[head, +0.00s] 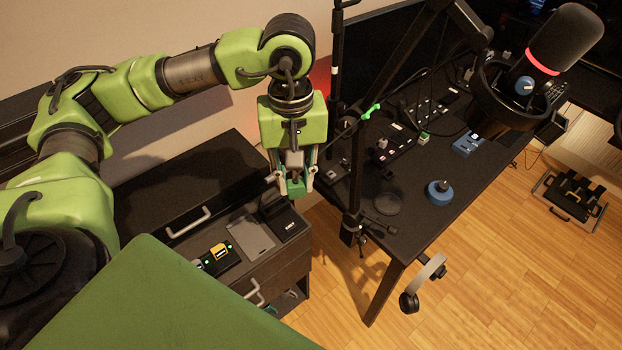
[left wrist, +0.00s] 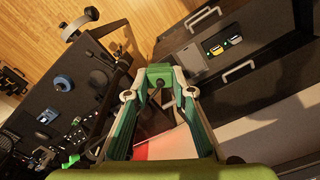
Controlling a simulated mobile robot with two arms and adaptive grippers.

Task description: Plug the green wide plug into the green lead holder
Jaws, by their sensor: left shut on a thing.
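My left gripper (head: 293,185) is shut on a green plug (head: 298,188), above the gap between the drawer cabinet and the desk. In the left wrist view the green plug (left wrist: 160,72) sits between the fingertips of my left gripper (left wrist: 158,82). A small black unit (head: 220,260) with a yellow insert and green lights lies on the cabinet, below and left of the gripper in the head view. A bright green piece (head: 371,111) is on the desk side near the stand. I cannot tell which thing is the green lead holder. My right gripper is not in view.
The black drawer cabinet (head: 187,180) also carries a grey flat pad (head: 250,236) and a black device (head: 290,226). A black stand pole (head: 357,180) rises close right of the gripper. The desk (head: 410,225) holds a blue knob (head: 439,192), control boxes and a microphone (head: 563,45).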

